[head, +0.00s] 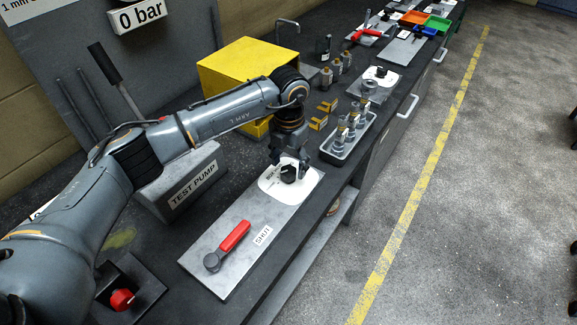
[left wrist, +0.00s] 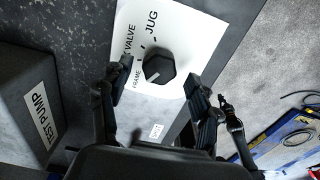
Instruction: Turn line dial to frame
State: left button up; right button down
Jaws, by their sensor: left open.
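The line dial is a black knob (left wrist: 160,66) with a white pointer mark, on a white plate (left wrist: 196,30) printed "JUG", "FRAME" and a partly hidden "VALVE" label. In the left wrist view the mark is on the knob's lower-left side, toward "FRAME"; its exact alignment is hard to tell. In the head view the dial (head: 288,174) sits on the far end of a grey panel (head: 262,216). My left gripper (head: 290,163) is open, just above the dial; its fingers (left wrist: 152,84) stand to either side, apparently apart from it. My right gripper is not in view.
A red lever (head: 234,237) beside a "SHUT" label lies on the near panel end. The grey test pump (head: 190,185) stands left, a tray of metal fittings (head: 340,150) beyond the dial. A red knob (head: 122,299) is at lower left.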

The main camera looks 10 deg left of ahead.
aim_at(289, 170)
pick_arm(q)
notch_tip(289, 170, up, 10)
jog(key=shift+r, duration=0.2)
dwell(0.5)
